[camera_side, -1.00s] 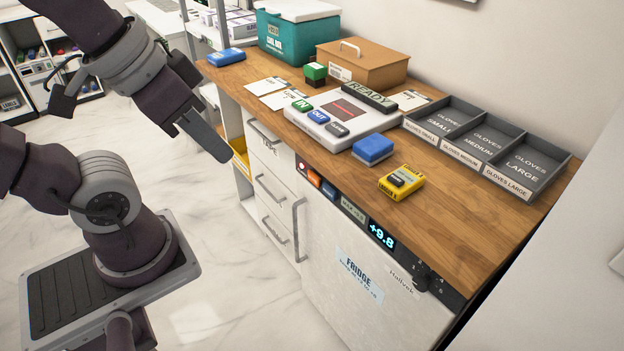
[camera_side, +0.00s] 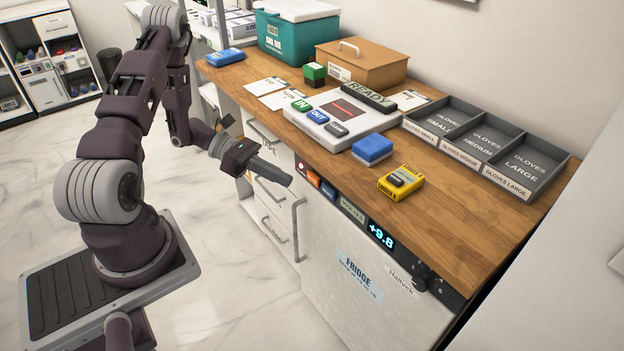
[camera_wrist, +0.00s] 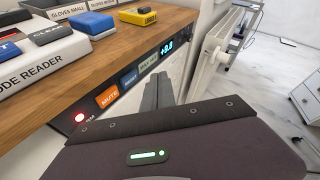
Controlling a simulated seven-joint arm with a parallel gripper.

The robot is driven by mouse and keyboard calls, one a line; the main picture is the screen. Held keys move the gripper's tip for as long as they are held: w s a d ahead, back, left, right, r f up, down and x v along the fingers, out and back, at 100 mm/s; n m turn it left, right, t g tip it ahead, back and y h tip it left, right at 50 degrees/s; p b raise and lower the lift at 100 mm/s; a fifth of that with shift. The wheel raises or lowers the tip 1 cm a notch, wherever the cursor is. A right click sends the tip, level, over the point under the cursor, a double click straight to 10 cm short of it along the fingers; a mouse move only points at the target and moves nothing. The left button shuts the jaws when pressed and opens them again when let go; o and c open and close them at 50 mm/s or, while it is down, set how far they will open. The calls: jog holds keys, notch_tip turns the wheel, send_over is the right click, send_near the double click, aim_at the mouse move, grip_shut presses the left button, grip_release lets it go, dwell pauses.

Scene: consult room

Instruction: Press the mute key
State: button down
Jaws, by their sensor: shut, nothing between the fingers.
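The mute key (camera_wrist: 107,96) is an orange key lettered MUTE on the dark panel along the counter's front edge. In the side view it is a small orange square (camera_side: 313,178), just right of a lit red lamp (camera_side: 301,167). My gripper (camera_side: 286,179) is shut and empty, in front of the cabinet. In the side view its tip shows just left of and slightly below the lamp, apart from the key as far as I can tell. In the wrist view the shut fingers (camera_wrist: 158,92) point along the panel, right of the mute key.
Right of the mute key are a blue key (camera_wrist: 130,78), a pale grey-green key (camera_wrist: 148,63) and a display reading +9.8 (camera_side: 382,237). The wooden counter (camera_side: 455,215) overhangs the panel. The floor in front is clear.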

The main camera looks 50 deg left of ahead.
jog(key=s+a+f+n+t+y, duration=0.2)
jog(key=a+f+n, duration=0.1)
jog(key=f+n, duration=0.2)
notch_tip(320, 180, down, 3)
jog(key=shift+s+r+t, duration=0.1)
jog(key=shift+s+t, duration=0.05)
jog(key=shift+t, duration=0.25)
jog(key=shift+a, duration=0.1)
send_near(315, 184)
jog(key=shift+w+d+f, duration=0.3)
jog(key=shift+w+d, duration=0.15)
jog(key=shift+d, duration=0.25)
jog(key=shift+w+d+f, duration=0.3)
jog(key=shift+w+d, duration=0.1)
jog(key=shift+d, duration=0.3)
jog(key=shift+w+d+f, duration=0.25)
jog(key=shift+w+d, duration=0.2)
jog(key=shift+d, duration=0.3)
jog(key=shift+w, duration=0.4)
jog(key=shift+w, duration=0.55)
jog(key=shift+s, duration=0.1)
dwell(0.5)
jog(key=shift+s, duration=0.85)
